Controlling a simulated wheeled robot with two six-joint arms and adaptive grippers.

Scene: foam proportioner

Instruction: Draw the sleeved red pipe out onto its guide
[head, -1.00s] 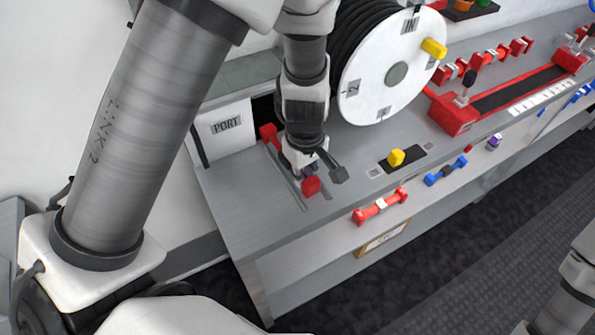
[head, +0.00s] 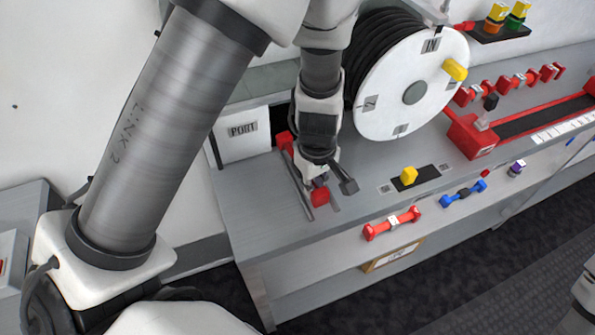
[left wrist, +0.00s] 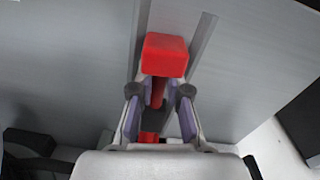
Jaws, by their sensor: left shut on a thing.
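The red pipe shows its red block end (head: 320,197) at the near side of the bench, and another red part (head: 284,141) shows farther back beside the PORT box. In the left wrist view the red block end (left wrist: 165,54) sits just beyond my fingertips, with a short red shaft behind it. The pipe lies between the two grey rails of its guide (head: 335,208). My left gripper (head: 317,182) is shut on the pipe just behind the block; its fingers flank the shaft in the wrist view (left wrist: 160,98). The sleeve is hidden.
The white PORT box (head: 243,140) stands at the back left. A large white reel (head: 395,110) with black hose stands close to the right of my left arm.

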